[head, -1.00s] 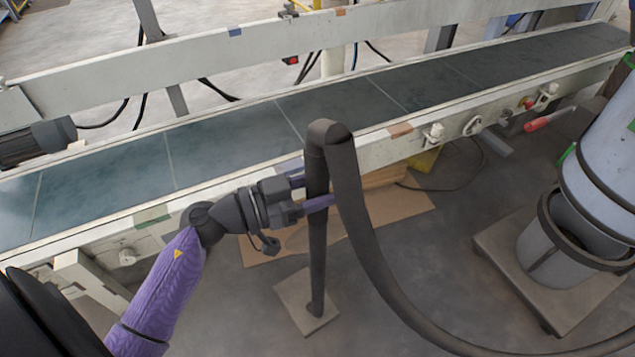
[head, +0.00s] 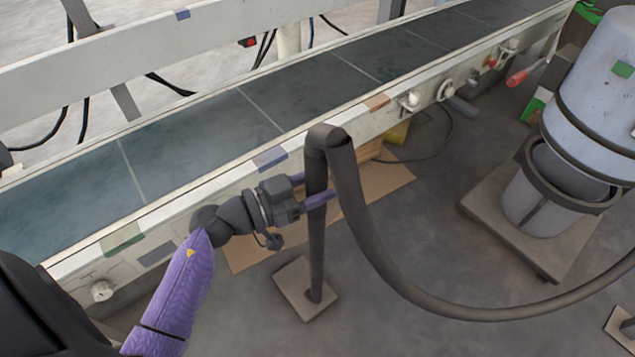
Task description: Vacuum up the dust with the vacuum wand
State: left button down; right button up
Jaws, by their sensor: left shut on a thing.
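The vacuum wand (head: 317,235) is a dark upright tube in the middle of the head view. Its bent top joins a thick dark hose (head: 375,255) that sags to the right. The wand's lower end is at a small square plate (head: 292,289) on the floor. My left gripper (head: 317,195) is shut on the wand below its bend, with purple fingers on either side. The grey vacuum drum (head: 595,110) stands at the right on a wheeled base. I cannot make out distinct dust. My right gripper is not in view.
A conveyor with a dark belt (head: 200,140) crosses behind the wand, its pale side rail close to my left arm. A flat cardboard sheet (head: 250,255) lies on the floor beneath it. Open floor lies between the wand and the drum base (head: 490,220).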

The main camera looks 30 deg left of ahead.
pick_arm(q)
jog(key=shift+w+a, duration=0.25)
jog(key=shift+a, duration=0.25)
jog(key=shift+w+a, duration=0.2)
jog(key=shift+a, duration=0.45)
jog(key=w+a+b, duration=0.2)
jog(key=a, duration=0.4)
jog(key=w+a+b, duration=0.2)
jog(key=a+b, duration=0.1)
jog(key=a, duration=0.3)
jog(key=shift+w+a, duration=0.3)
jog(key=shift+a, duration=0.1)
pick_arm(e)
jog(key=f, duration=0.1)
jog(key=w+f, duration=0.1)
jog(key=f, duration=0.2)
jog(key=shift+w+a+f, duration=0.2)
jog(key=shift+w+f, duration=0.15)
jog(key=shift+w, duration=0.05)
